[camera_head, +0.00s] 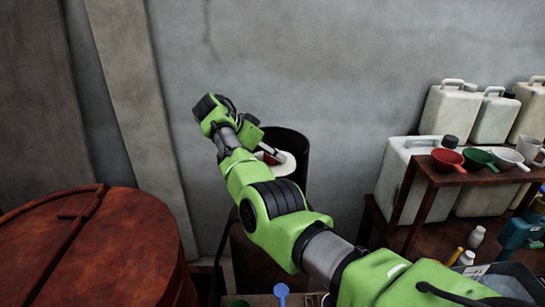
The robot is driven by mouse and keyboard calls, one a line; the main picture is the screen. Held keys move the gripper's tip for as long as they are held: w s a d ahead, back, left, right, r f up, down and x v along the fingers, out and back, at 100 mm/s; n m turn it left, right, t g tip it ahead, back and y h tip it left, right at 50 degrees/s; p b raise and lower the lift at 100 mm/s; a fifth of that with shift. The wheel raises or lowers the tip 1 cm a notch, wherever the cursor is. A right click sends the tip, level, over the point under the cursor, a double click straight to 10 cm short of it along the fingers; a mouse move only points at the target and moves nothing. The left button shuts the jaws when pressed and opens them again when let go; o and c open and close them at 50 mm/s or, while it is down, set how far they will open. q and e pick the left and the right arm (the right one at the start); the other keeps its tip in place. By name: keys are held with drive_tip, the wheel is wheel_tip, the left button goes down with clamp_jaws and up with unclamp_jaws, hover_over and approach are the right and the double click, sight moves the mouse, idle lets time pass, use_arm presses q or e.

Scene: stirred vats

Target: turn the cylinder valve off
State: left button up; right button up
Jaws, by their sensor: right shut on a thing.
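A pale rounded top, apparently the cylinder (286,167), shows behind my right arm, with a dark curved wall (292,140) around its back. A small red part, apparently the valve (270,158), sits on top of it. My right gripper (276,156) reaches down onto this red part and is shut on it. The fingers and the arm cover most of the valve, so how far it is turned cannot be seen. The cylinder's lower body is hidden by my arm. My left gripper is not in view.
A rusty red-brown vat (100,245) stands at the left. At the right, a brown shelf (425,205) bears red, green and white scoops, with white canisters (450,112) behind. A blue scoop (281,292) shows at the bottom. A grey wall closes the back.

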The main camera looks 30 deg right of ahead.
drive_tip(key=shift+s+f, duration=0.1)
drive_tip(key=shift+f, duration=0.05)
idle(0.5)
drive_tip(key=o, duration=1.1)
drive_tip(key=shift+a+r, duration=0.1)
drive_tip(key=shift+r, duration=0.1)
drive_tip(key=v, duration=1.1)
drive_tip(key=shift+a+r, duration=0.15)
drive_tip(key=shift+a, duration=0.1)
